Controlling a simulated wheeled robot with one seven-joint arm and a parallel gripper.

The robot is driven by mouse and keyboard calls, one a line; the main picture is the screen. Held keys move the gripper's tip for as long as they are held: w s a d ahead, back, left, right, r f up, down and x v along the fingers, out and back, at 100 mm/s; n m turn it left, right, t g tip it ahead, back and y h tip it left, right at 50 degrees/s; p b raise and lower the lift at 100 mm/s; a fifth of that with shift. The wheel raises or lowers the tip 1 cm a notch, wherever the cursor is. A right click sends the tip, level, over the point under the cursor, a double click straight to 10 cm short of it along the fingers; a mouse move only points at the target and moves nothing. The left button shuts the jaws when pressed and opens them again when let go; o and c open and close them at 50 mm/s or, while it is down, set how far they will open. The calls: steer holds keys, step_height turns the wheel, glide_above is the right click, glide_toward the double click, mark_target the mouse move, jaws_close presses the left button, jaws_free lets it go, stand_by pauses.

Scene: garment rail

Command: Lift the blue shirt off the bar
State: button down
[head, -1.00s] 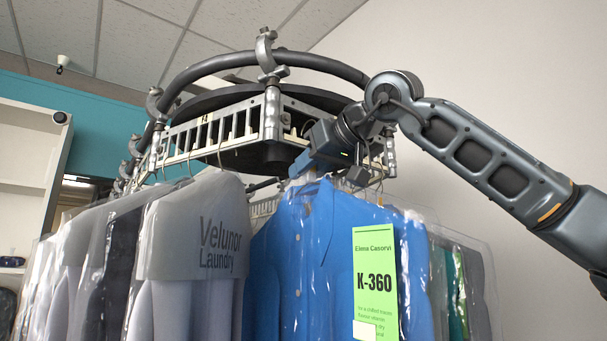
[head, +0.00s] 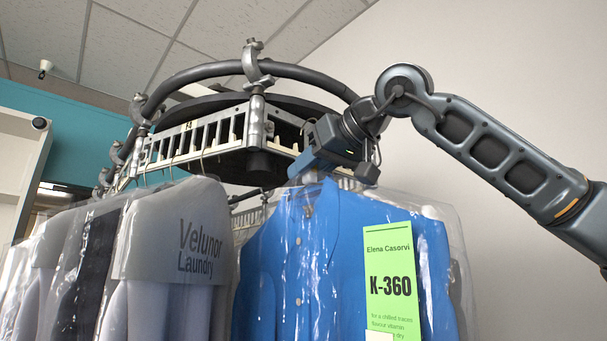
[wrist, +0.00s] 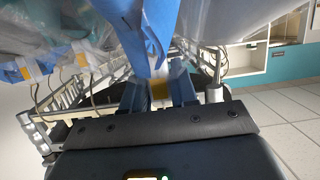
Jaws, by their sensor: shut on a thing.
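The blue shirt (head: 325,240) hangs upright in a clear plastic cover, in front of the right part of the rail, with a green K-360 tag (head: 391,285) on it. My gripper (head: 308,176) is at its collar, shut on the top of the shirt's hanger. In the wrist view my gripper (wrist: 158,94) has a yellowish piece between its fingers, and the blue shirt (wrist: 150,30) lies just beyond them. The hanger's hook is hidden by the gripper, so I cannot tell whether it touches the slotted metal bar (head: 195,138) behind.
A grey bagged "Velunor Laundry" garment (head: 172,240) hangs close on the left, with more covered garments beyond it. A curved dark tube (head: 270,70) with clamps arches above the bar. The right side is open in front of a plain wall (head: 530,90).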

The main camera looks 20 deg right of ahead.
steer(key=shift+s, duration=0.1)
stand_by(0.3)
steer(key=shift+s+d+b, duration=0.5)
steer(key=shift+s+d, duration=0.2)
steer(key=shift+s, duration=1.3)
steer(key=shift+s+d+b, duration=0.45)
steer(key=shift+s+d, duration=0.25)
steer(key=shift+s, duration=1.35)
steer(key=shift+s+d+b, duration=0.5)
steer(key=shift+s+d, duration=0.2)
steer(key=shift+s, duration=1.3)
steer(key=s+d, duration=0.2)
steer(key=s, duration=0.5)
steer(key=s+d, duration=0.2)
steer(key=s, duration=0.5)
steer(key=shift+s+d, duration=0.2)
steer(key=shift+d, duration=0.15)
